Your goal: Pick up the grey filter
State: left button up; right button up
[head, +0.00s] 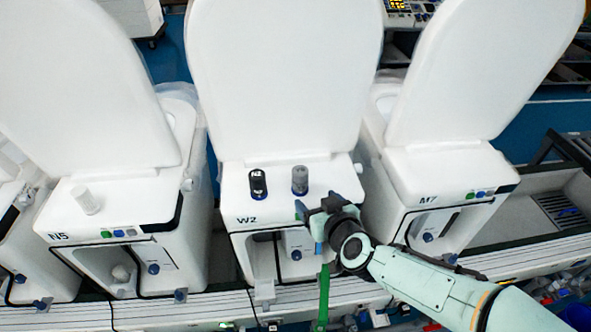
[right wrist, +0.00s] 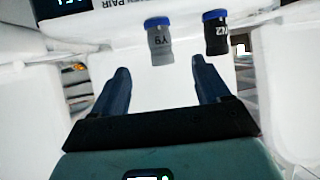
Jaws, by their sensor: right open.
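The grey filter (head: 300,181) is a small grey cylinder standing on the white top of the middle toilet unit (head: 275,205), marked W2. In the right wrist view the grey filter (right wrist: 160,45) has a blue end and a label that looks like Y9. It lies ahead of and between the fingertips, apart from them. My right gripper (head: 312,222) is at the front edge of the unit, in front of the grey filter. It is open and empty, and both its fingers show in the right wrist view (right wrist: 161,72). My left gripper is in neither view.
A black filter (head: 258,184) stands close to the left of the grey one; the wrist view shows it on the right (right wrist: 216,35). A raised white lid (head: 285,80) rises behind both. Toilet unit N5 (head: 110,215) with a white cylinder (head: 86,200) and unit M7 (head: 440,175) flank this one.

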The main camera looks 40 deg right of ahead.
aim_at(303, 179)
jog(key=x, duration=0.2)
jog(key=r+b+x, duration=0.1)
jog(key=x, duration=0.3)
jog(key=shift+w+d+b, duration=0.3)
jog(key=shift+w+d, duration=0.1)
jog(key=shift+w, duration=0.1)
jog(key=x, duration=0.4)
jog(key=r+x, duration=0.1)
jog(key=shift+w+f+b, duration=0.15)
jog(key=shift+w+b, duration=0.15)
jog(key=shift+w, duration=0.35)
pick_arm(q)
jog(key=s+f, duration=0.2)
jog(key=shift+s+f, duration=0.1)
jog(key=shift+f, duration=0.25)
pick_arm(e)
jog(key=shift+t, duration=0.3)
jog(key=c, duration=1.1)
